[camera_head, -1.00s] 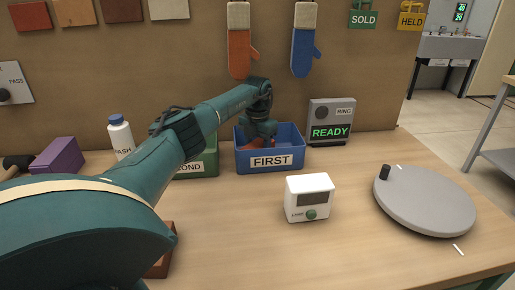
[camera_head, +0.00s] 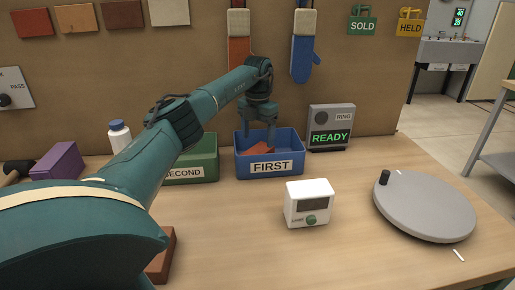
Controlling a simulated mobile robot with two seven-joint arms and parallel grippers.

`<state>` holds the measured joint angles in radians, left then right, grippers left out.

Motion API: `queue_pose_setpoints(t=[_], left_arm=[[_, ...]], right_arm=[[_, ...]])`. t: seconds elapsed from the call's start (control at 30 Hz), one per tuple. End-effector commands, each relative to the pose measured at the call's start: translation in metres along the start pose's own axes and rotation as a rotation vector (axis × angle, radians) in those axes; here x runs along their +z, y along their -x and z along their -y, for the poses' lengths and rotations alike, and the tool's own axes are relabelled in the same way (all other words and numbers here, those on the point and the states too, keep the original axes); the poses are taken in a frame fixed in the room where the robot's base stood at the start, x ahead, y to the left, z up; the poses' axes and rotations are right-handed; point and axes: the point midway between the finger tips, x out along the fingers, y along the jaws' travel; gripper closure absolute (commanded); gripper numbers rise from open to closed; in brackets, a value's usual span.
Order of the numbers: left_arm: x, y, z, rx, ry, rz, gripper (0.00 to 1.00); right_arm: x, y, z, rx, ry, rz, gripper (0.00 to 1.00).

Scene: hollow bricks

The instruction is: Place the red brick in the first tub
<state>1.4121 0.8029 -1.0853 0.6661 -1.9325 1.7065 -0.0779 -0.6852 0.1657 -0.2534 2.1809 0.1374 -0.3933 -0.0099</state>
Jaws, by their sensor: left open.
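The red brick (camera_head: 259,149) lies inside the blue tub labelled FIRST (camera_head: 270,168), tilted, with its lower part hidden by the tub's front wall. My left gripper (camera_head: 260,136) is open just above the tub, over the brick, with its fingers pointing down. The fingers look clear of the brick, though the exact gap is hard to tell. My right gripper is not in view.
The green tub labelled SECOND (camera_head: 190,173) stands just left, partly behind my arm. A white timer box (camera_head: 308,203) and a grey turntable (camera_head: 424,206) stand in front and right. A READY device (camera_head: 331,128) stands behind. A brown brick (camera_head: 163,258) sits front left.

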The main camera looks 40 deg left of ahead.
Motion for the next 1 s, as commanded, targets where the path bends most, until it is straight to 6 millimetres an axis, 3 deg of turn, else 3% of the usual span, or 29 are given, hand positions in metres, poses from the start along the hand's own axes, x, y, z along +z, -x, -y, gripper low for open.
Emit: queue_pose_setpoints(t=[0.1,0.3,1.0], left_arm=[[0.001,0.026,0.000,0.000,0.000,0.003,0.28],[0.000,0.048,-0.001,0.001,0.001,0.000,0.28],[0.000,0.052,0.000,0.000,0.000,-0.001,0.28]], right_arm=[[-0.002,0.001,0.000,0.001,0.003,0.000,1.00],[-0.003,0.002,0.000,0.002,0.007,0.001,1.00],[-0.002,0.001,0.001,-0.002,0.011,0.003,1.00]])
